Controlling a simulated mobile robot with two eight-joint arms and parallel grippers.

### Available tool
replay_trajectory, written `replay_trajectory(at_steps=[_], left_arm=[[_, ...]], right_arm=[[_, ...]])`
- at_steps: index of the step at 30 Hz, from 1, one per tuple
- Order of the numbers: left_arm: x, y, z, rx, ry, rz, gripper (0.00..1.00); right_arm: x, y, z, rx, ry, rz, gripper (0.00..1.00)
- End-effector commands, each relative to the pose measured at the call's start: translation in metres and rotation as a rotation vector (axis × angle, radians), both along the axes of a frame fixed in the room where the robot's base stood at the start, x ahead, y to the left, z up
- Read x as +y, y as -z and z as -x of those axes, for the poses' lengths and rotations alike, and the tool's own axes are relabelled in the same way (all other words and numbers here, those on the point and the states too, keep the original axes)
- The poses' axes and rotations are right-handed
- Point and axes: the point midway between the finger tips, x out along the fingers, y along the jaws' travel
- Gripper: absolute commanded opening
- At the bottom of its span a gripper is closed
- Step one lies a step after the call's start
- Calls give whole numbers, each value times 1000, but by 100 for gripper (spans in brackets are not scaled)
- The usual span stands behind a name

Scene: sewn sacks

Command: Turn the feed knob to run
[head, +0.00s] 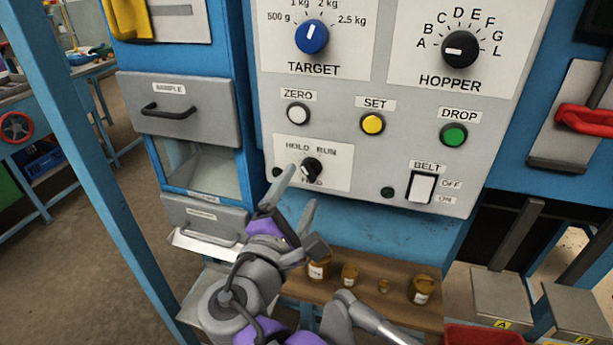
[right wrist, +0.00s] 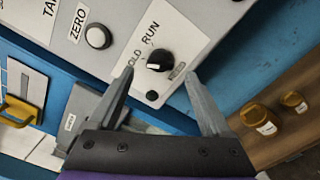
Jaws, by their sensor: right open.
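The feed knob (head: 312,170) is small and black, on a white plate low on the grey panel, with HOLD and RUN printed above it. In the right wrist view the knob (right wrist: 160,61) shows a white mark on its side toward HOLD. My right gripper (head: 296,191) is open and empty, just in front of and below the knob. In the right wrist view its fingertips (right wrist: 158,75) are spread to either side of the knob, apart from it. The FEED label is partly hidden in the head view. My left gripper is not in view.
The panel (head: 345,120) also carries the blue target knob (head: 311,37), black hopper knob (head: 460,49), several buttons and the belt switch (head: 421,187). A sample drawer (head: 180,113) is to the left. Amber jars (head: 349,274) stand on a wooden shelf (head: 400,308) below.

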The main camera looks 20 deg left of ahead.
Motion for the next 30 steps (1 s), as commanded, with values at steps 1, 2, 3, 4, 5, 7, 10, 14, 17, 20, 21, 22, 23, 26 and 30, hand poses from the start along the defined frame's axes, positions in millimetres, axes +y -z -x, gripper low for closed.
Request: replay_trajectory(at_steps=[1, 2, 3, 4, 5, 7, 10, 14, 17, 20, 21, 22, 23, 26, 30], left_arm=[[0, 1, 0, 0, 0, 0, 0], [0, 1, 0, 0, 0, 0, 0], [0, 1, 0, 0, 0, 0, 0], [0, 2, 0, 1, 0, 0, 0], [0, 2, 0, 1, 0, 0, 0], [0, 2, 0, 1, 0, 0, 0], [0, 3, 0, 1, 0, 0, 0], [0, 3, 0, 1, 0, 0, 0], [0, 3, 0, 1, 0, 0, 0], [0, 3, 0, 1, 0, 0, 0], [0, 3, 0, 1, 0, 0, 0], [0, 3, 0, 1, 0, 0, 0], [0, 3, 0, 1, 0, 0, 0], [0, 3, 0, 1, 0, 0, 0], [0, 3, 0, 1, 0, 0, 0]], right_arm=[[-1, 1, -11, 1, 5, 0, 82], [-1, 1, -17, 0, 4, 0, 82], [-2, 1, -23, 1, 5, 0, 82], [-2, 1, -28, 1, 4, 0, 82], [-2, 1, -32, 1, 4, 0, 82], [-2, 0, -40, 1, 3, 0, 82], [-2, 1, -48, 1, 2, -1, 82], [-2, 0, -52, 2, 1, -2, 82], [-2, 0, -52, 1, 0, -2, 82], [-2, 0, -52, 1, 0, -2, 82], [-2, 0, -52, 1, 0, -2, 79], [-2, 0, -52, 1, 0, -2, 74], [-2, 0, -52, 1, 0, -2, 68], [-2, 1, -52, 1, 0, -2, 50], [-2, 1, -52, 2, 1, -2, 25]])
